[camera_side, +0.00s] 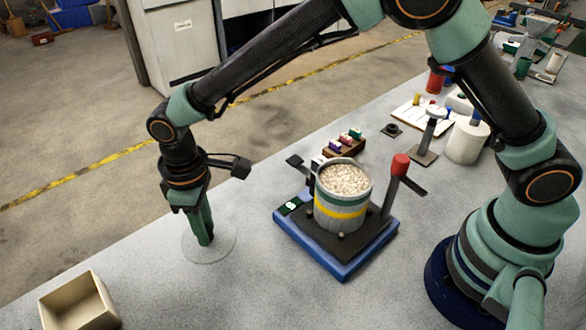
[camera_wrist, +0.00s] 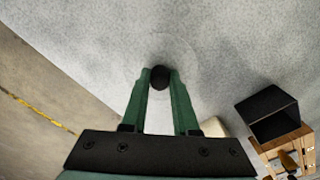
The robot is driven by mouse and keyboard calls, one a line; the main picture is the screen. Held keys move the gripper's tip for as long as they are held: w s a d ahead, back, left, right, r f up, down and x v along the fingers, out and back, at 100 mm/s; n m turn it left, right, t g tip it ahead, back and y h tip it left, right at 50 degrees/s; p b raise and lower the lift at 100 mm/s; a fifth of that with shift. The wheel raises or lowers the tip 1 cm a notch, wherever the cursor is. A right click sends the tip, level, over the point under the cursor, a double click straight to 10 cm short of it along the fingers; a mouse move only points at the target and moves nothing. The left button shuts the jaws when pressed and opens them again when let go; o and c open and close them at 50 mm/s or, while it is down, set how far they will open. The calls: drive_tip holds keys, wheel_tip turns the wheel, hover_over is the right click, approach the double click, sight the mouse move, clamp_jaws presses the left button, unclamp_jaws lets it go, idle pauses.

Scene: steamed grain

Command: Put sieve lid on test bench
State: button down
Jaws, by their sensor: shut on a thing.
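The sieve lid (camera_side: 226,252) is a clear, thin disc that lies flat at the bench surface, left of the blue-based device. I cannot tell whether it touches the bench or hovers slightly above. In the wrist view, its black knob (camera_wrist: 160,77) sits between my fingertips, with the faint disc rim around it. My gripper (camera_side: 206,241) points down and is shut on the knob; it also shows in the wrist view (camera_wrist: 160,84). The fingers hide the knob in the side view. The test bench (camera_side: 150,265) is the speckled grey top.
A yellow-banded pot (camera_side: 340,213) full of grain stands open on the blue-based device (camera_side: 345,268), with a red-knobbed lever (camera_side: 400,166) beside it. A cream open box (camera_side: 78,303) stands at the lower left. A white jar (camera_side: 467,140) and small items stand at the back right.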

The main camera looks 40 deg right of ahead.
drive_tip(key=shift+f, duration=2.25)
drive_tip(key=shift+f, duration=0.2)
drive_tip(key=c, duration=0.7)
unclamp_jaws()
drive_tip(key=shift+r, duration=0.1)
